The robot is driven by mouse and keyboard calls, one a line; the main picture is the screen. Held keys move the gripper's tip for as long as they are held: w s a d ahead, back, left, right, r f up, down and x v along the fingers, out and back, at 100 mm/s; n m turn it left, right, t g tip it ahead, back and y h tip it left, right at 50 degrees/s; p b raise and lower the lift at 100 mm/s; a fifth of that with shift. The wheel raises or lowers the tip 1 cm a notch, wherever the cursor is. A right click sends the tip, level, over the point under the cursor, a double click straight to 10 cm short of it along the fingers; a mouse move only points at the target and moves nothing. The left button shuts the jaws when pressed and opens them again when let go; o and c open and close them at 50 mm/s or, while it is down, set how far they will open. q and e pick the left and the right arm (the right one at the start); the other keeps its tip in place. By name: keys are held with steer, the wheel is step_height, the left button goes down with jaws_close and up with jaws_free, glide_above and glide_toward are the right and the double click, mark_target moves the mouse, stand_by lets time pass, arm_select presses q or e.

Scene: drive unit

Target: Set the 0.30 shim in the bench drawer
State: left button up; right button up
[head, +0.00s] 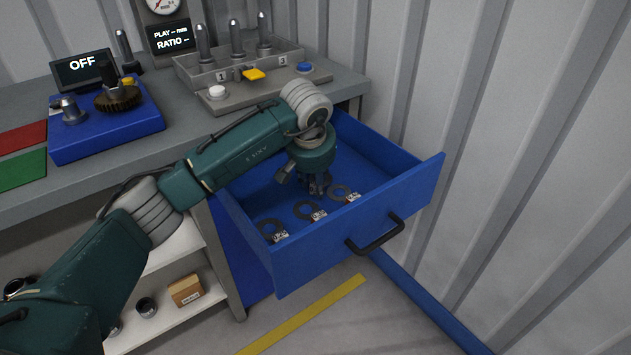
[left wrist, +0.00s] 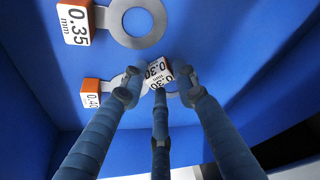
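The 0.30 shim (left wrist: 157,68) is at the fingertips of my left gripper (left wrist: 160,88); its white tag shows between them, tilted, with its grey ring mostly hidden. In the head view my left gripper (head: 318,186) points down inside the open blue bench drawer (head: 424,190), low over the floor. The fingers are drawn in around the tag and appear shut on it. I cannot tell whether the shim touches the drawer floor. The 0.35 shim (left wrist: 138,38) lies flat beside it, and the 0.40 shim (left wrist: 91,92) is partly behind a finger. My right gripper is out of view.
Three tagged shims (head: 310,210) lie in a row along the drawer's front panel. The drawer handle (head: 375,240) faces outward, near the corrugated wall (head: 520,150). Above is the bench with a numbered tray (head: 240,75) and a blue fixture (head: 130,122).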

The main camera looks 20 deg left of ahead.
arm_select(q)
steer(key=shift+o, duration=0.7)
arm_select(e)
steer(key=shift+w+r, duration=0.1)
arm_select(q)
steer(key=shift+r, duration=0.2)
steer(key=p+v, duration=0.1)
steer(key=v, duration=1)
steer(key=shift+s+r, duration=0.15)
steer(key=shift+r, duration=0.25)
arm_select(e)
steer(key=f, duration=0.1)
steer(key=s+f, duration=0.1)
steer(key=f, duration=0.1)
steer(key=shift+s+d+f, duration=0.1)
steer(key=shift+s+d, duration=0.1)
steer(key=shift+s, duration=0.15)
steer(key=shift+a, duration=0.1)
